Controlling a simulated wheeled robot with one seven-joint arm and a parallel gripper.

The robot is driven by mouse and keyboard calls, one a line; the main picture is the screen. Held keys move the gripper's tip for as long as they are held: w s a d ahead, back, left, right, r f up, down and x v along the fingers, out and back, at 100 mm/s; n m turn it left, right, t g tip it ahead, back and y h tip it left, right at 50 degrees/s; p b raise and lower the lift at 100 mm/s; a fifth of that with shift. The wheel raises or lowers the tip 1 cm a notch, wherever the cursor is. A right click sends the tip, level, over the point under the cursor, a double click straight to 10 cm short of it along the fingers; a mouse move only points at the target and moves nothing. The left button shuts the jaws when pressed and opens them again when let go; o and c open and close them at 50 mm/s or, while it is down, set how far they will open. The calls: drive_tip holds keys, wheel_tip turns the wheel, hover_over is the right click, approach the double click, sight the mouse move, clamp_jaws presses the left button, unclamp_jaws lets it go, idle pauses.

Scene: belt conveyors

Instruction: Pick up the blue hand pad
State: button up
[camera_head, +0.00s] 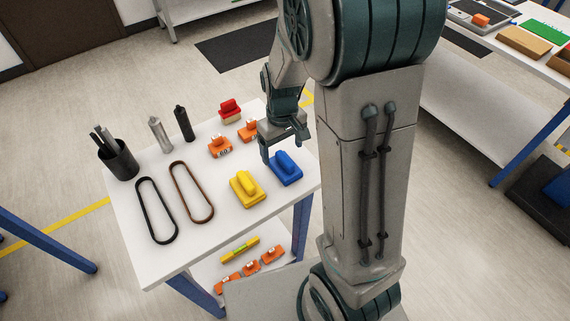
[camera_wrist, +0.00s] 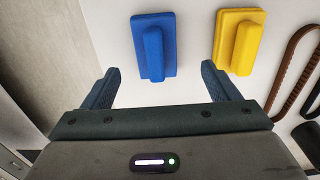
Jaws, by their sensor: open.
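The blue hand pad (camera_head: 286,168) lies on the white table near its right edge, beside a yellow hand pad (camera_head: 247,188). In the wrist view the blue hand pad (camera_wrist: 154,45) is a flat block with a raised handle, ahead of my gripper (camera_wrist: 160,85) and roughly between the lines of its two fingers. The yellow hand pad (camera_wrist: 239,40) is to its right there. My gripper (camera_head: 283,147) is open and empty, above the table beside the blue pad. In the wrist view the fingertips are apart from the pad.
Orange blocks (camera_head: 220,147) and a red-topped brush (camera_head: 230,110) are at the table's back. Two belts (camera_head: 156,211), two bottles (camera_head: 159,134) and a black pen cup (camera_head: 118,160) are on the left. A lower shelf holds a yellow level (camera_head: 239,250) and orange items.

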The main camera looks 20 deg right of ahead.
sight(285, 158)
drive_tip(key=shift+d+f+p, duration=0.15)
drive_tip(key=shift+f+p, duration=0.05)
drive_tip(key=shift+f, duration=1.6)
drive_tip(key=shift+d+f+p, duration=0.15)
drive_tip(key=shift+f, duration=1.6)
drive_tip(key=shift+c, duration=0.3)
drive_tip(key=c, duration=1)
